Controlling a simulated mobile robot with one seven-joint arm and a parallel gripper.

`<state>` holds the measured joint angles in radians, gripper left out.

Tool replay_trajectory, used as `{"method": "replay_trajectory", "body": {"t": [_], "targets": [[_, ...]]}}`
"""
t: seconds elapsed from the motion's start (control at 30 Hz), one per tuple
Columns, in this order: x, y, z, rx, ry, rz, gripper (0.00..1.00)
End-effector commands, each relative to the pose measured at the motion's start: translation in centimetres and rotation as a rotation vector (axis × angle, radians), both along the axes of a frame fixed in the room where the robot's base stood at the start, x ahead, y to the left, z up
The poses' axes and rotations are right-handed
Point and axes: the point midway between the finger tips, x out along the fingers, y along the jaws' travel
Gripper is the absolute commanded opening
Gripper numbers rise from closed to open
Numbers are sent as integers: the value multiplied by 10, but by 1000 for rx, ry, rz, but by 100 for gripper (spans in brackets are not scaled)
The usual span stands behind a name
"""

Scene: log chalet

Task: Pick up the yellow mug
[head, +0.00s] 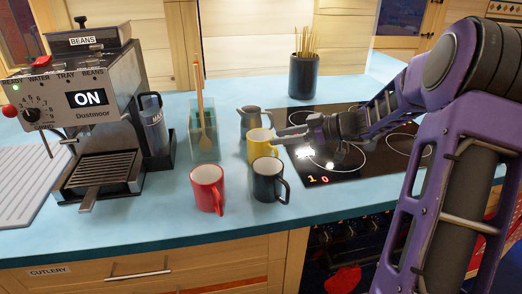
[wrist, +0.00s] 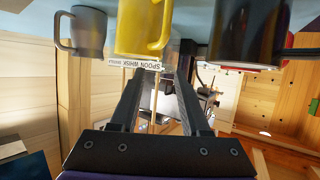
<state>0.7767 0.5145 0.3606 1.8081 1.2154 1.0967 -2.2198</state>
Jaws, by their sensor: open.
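The wrist view is upside down. Whether a fingertip touches the mug cannot be told.
A red mug (head: 207,188) stands front left. A glass holder (head: 204,143) with wooden utensils is behind it. The coffee machine (head: 95,120) is at left. A black hob (head: 350,155) lies under my arm, with a dark utensil pot (head: 303,76) behind. The front counter strip is clear.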

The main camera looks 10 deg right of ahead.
Motion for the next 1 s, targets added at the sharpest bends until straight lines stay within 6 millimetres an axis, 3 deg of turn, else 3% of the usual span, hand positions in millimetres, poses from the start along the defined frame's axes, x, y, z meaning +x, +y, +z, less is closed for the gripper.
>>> {"method": "replay_trajectory", "body": {"t": [0.33,0.6,0.93,1.0], "targets": [[17,24,-12,0,0,1,46],[38,55,-28,0,1,2,46],[42,60,-30,-2,0,-1,46],[42,60,-30,-2,0,-1,34]]}}
